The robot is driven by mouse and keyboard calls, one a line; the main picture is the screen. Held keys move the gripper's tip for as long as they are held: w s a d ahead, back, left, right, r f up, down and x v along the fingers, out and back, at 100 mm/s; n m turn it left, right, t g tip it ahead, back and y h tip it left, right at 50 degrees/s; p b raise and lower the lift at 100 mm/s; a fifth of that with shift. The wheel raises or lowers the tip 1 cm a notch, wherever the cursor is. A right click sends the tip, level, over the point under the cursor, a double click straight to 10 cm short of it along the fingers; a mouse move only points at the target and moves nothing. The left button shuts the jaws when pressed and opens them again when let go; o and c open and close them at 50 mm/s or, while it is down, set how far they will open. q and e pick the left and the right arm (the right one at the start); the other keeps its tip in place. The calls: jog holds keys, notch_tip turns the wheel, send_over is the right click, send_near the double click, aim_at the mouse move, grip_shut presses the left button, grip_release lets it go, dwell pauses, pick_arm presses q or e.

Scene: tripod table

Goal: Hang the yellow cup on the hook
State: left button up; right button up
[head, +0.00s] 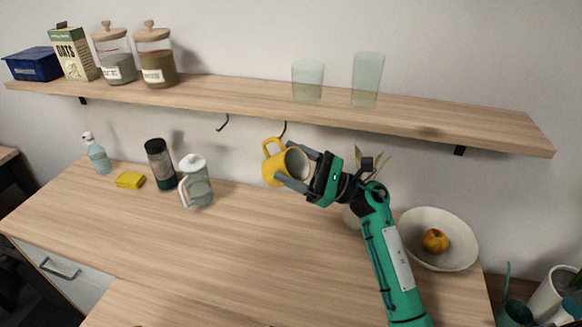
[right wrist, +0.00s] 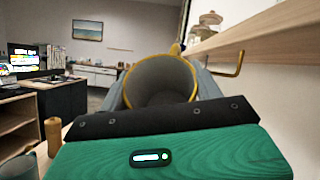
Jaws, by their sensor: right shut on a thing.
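The yellow cup (head: 271,167) is in the air above the counter, just below the shelf. My right gripper (head: 294,168) is shut on the cup's sides. In the head view the cup lies tilted, with its mouth towards my gripper and its handle at the upper left. In the right wrist view the cup (right wrist: 160,82) shows its grey inside and yellow rim. One dark hook (head: 283,129) hangs under the shelf just above the cup; another hook (head: 223,123) hangs further left. In the wrist view a brass-coloured hook (right wrist: 238,66) is right of the cup, apart from it. My left gripper is not in view.
The shelf (head: 430,112) holds two glasses (head: 308,80), jars (head: 155,58), an oats carton (head: 75,54) and a blue box (head: 33,65). On the counter (head: 240,240) are a pitcher (head: 197,183), a dark tumbler (head: 159,165), a sponge (head: 130,181) and a fruit bowl (head: 462,225). The counter's middle is clear.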

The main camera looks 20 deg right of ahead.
jog(key=shift+w+d, duration=0.6)
jog(key=shift+w, duration=0.3)
jog(key=shift+w+d+f+b, duration=0.25)
jog(key=shift+w+d+b, duration=0.2)
jog(key=shift+w, duration=0.15)
jog(key=shift+w+d+f+b, duration=0.3)
jog(key=shift+w+d+b, duration=0.1)
jog(key=shift+w+b, duration=0.15)
jog(key=shift+w+d+f+b, duration=0.25)
jog(key=shift+w+d+b, duration=0.15)
jog(key=shift+w, duration=0.25)
jog(key=o, duration=1.2)
